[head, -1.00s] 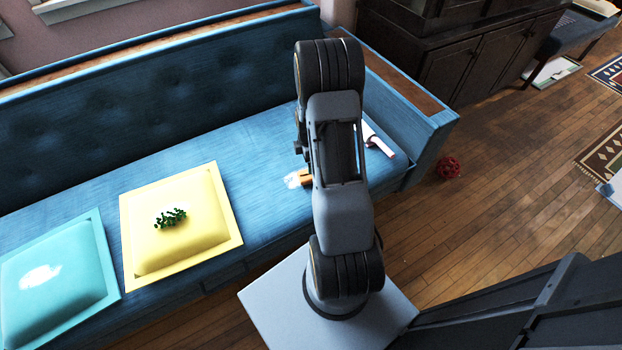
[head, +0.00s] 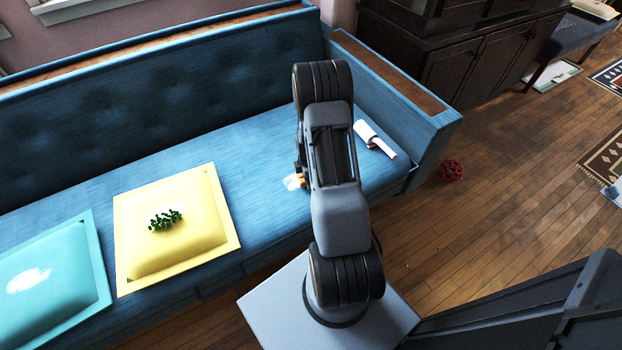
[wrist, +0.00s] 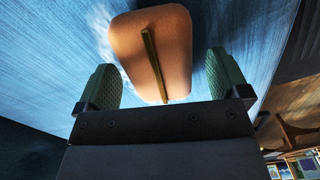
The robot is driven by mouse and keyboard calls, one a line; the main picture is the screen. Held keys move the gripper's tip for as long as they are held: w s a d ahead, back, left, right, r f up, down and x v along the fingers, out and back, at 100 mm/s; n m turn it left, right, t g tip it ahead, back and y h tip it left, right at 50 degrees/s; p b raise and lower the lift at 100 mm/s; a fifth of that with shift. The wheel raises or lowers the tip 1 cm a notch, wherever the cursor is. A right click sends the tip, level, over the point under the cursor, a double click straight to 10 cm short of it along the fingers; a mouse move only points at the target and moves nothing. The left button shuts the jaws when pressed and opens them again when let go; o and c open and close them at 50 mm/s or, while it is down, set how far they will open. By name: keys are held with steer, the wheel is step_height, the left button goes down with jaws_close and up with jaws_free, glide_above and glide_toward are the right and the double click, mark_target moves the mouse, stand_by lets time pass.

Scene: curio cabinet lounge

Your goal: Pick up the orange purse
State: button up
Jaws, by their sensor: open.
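The orange purse (wrist: 176,40) lies on the blue sofa seat (wrist: 60,65) in the wrist view. It is a rounded orange block with a thin gold-brown strip along it. My gripper (wrist: 165,75) is open. Its two green padded fingers stand on either side of the purse's near end, with a gap visible on both sides. The dark gripper body covers the lower part of that view. In the head view my arm hides most of the purse; a small orange bit (head: 302,178) shows at the arm's left edge.
A yellow cushion (head: 135,255) with a small green plant-like thing (head: 166,219) and a teal cushion (head: 70,295) lie to the left on the sofa. A white and pink roll-like object (head: 371,136) lies right of my arm, near the armrest (head: 440,125). A red ball (head: 452,170) is on the floor.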

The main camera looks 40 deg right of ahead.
steer(key=c, duration=1)
steer(key=shift+c, duration=0.2)
